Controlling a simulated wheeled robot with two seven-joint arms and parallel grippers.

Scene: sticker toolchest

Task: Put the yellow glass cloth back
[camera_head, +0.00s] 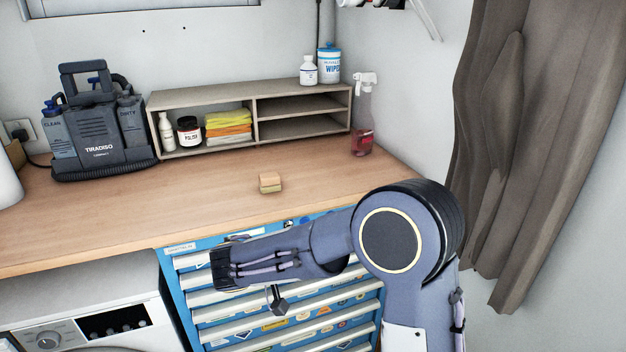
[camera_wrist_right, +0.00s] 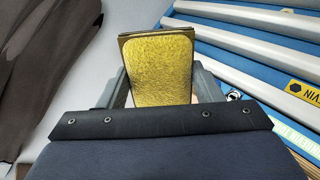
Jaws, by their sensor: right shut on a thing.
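A yellow, textured, folded cloth (camera_wrist_right: 156,65) is held between the fingers of my right gripper (camera_wrist_right: 160,92) in the right wrist view. In the head view my right gripper (camera_head: 222,268) is low, in front of the blue drawer chest; the held cloth cannot be made out there. My left gripper is not in view.
A small sponge-like block (camera_head: 270,183) sits on the wooden worktop (camera_head: 190,205). A white bottle (camera_head: 166,132) and a dark jar (camera_head: 188,130) stand beside the stack. A spray bottle (camera_head: 362,125) stands right of the shelf. The blue drawer chest (camera_head: 185,270) is below. The worktop middle is mostly clear.

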